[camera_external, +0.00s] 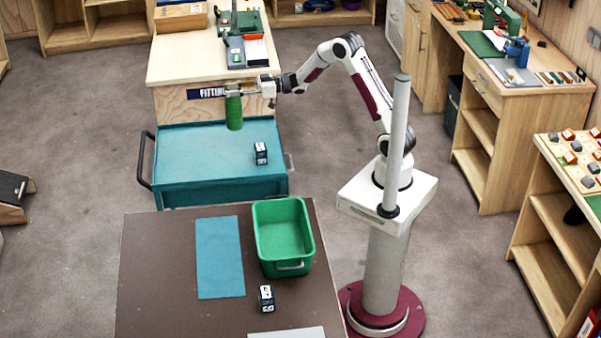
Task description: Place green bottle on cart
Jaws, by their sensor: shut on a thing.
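The green bottle (234,113) hangs upright from my gripper (234,89), which is shut on its upper part. A small dark box with white markings (260,153) stands on the right part of the cart top. The bottle's height above the cart cannot be told exactly from this one view.
A wooden bench (185,62) with tools stands behind the cart. A brown table (160,265) in front holds a green bin (283,235), a blue mat (219,257) and another small dark box (266,298). The cart top's left and middle are clear.

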